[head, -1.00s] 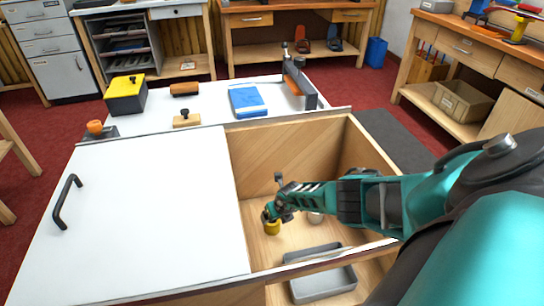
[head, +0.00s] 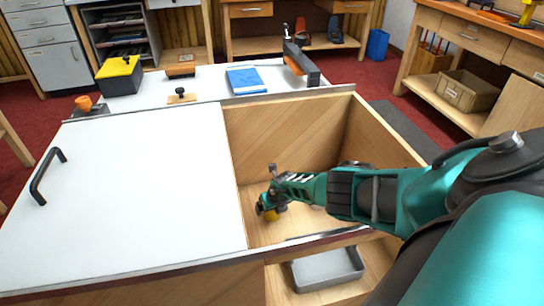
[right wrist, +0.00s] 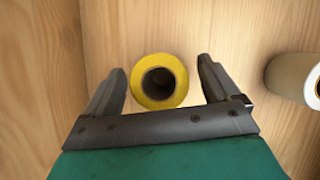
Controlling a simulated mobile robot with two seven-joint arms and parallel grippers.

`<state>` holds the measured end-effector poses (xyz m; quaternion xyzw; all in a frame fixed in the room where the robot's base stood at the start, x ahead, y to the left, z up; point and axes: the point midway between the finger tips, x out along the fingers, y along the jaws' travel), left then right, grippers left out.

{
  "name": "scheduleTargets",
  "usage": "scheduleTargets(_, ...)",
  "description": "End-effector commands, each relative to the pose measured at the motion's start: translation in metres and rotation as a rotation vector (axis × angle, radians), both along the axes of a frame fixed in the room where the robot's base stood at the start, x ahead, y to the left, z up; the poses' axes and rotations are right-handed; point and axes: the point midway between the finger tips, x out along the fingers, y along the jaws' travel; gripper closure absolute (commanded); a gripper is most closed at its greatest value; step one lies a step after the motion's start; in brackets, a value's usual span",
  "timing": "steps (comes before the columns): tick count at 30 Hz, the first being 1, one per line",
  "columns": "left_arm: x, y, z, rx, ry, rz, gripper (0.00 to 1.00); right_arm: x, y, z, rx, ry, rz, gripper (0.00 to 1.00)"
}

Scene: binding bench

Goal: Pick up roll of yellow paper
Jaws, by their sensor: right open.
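The roll of yellow paper (right wrist: 181,75) stands on end in the right wrist view, with its dark hollow core facing the camera. My right gripper (right wrist: 165,82) is open, with one finger on each side of the roll and a gap to each. In the head view the yellow roll (head: 271,215) shows low inside the wooden compartment, partly hidden by my right gripper (head: 266,205). My left gripper is not in view.
The compartment's wooden walls (head: 285,140) surround my right arm. A grey tray (head: 327,268) sits at the front. A white sliding cover (head: 140,190) with a black handle covers the left side.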

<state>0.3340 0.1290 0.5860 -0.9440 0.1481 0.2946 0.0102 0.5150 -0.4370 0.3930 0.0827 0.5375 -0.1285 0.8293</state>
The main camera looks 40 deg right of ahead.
Motion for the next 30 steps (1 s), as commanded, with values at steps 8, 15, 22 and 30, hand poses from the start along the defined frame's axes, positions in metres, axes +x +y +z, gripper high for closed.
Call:
scheduleTargets(8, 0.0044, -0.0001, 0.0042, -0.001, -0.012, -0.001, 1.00, 0.0007, 0.0001, 0.0000, 0.001, 0.000, -0.001, 0.11)
scheduleTargets(15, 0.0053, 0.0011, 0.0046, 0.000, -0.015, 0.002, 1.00, 0.0008, 0.0001, -0.0001, 0.001, 0.000, -0.001, 0.34)
scheduleTargets(22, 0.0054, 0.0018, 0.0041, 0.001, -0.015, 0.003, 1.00, 0.0007, 0.0001, -0.0002, 0.001, 0.000, -0.001, 0.56)
scheduleTargets(30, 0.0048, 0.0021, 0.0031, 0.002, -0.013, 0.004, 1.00, 0.0007, 0.0000, -0.0001, 0.001, 0.000, -0.001, 0.68)
